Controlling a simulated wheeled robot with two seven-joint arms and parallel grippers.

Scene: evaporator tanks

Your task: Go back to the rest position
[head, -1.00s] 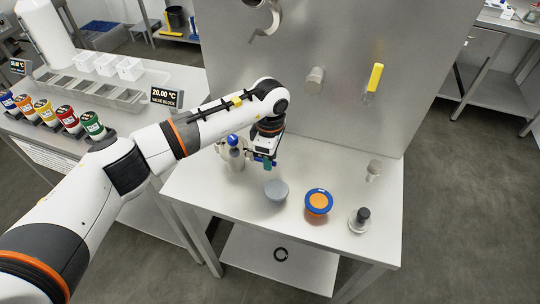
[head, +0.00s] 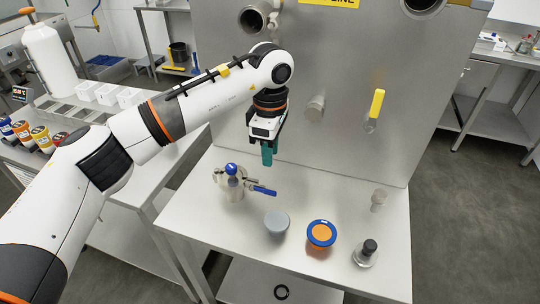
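My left arm comes in from the left, and its gripper (head: 268,152) hangs above the steel table (head: 205,210), pointing down. Its teal fingers look close together with nothing visible between them. Whether they are fully shut is hard to tell. Below it and to the left, a metal valve fitting (head: 230,186) with a blue knob and blue lever stands on the table, apart from the gripper. My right gripper is outside the view.
On the table stand a grey bowl-like part (head: 277,223), an orange and blue disc (head: 321,234), a black-topped metal piece (head: 366,252) and a small fitting (head: 379,199). A steel panel (head: 350,60) with a yellow-handled valve (head: 375,108) rises behind. Labelled jars (head: 40,136) stand at the left.

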